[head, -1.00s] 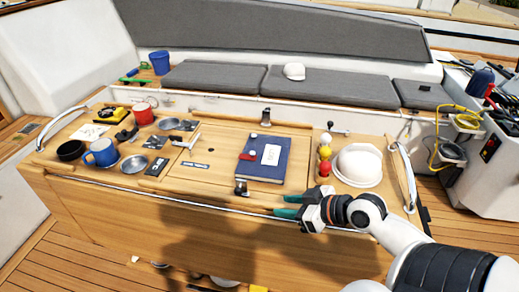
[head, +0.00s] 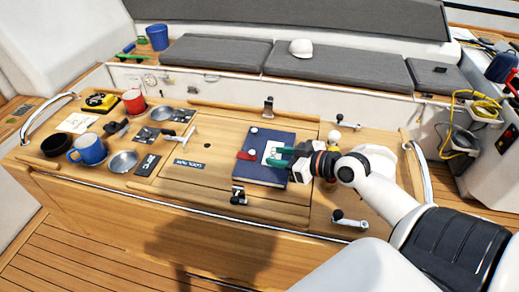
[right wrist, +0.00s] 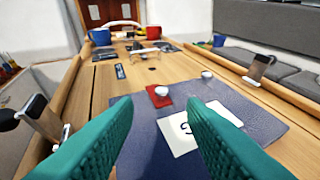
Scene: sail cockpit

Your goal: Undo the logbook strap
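The logbook (head: 262,172) is a dark blue book lying flat on the wooden table, with a white label (right wrist: 184,135). A short red strap piece (head: 246,155) with a white knob on it lies at the book's left edge. It also shows in the right wrist view (right wrist: 153,95), with a second white knob (right wrist: 207,75) beside it, apart from the red piece. My right gripper (head: 276,156) has teal fingers and reaches in from the right over the book. In the right wrist view its fingers (right wrist: 162,128) are apart with nothing between them. My left gripper is out of view.
A blue mug (head: 89,149), a red mug (head: 134,102), metal bowls and a black bowl (head: 55,144) stand on the table's left. Metal latches (head: 239,195) and (head: 268,106) stand in front of and behind the book. A handle (head: 349,221) lies at front right.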

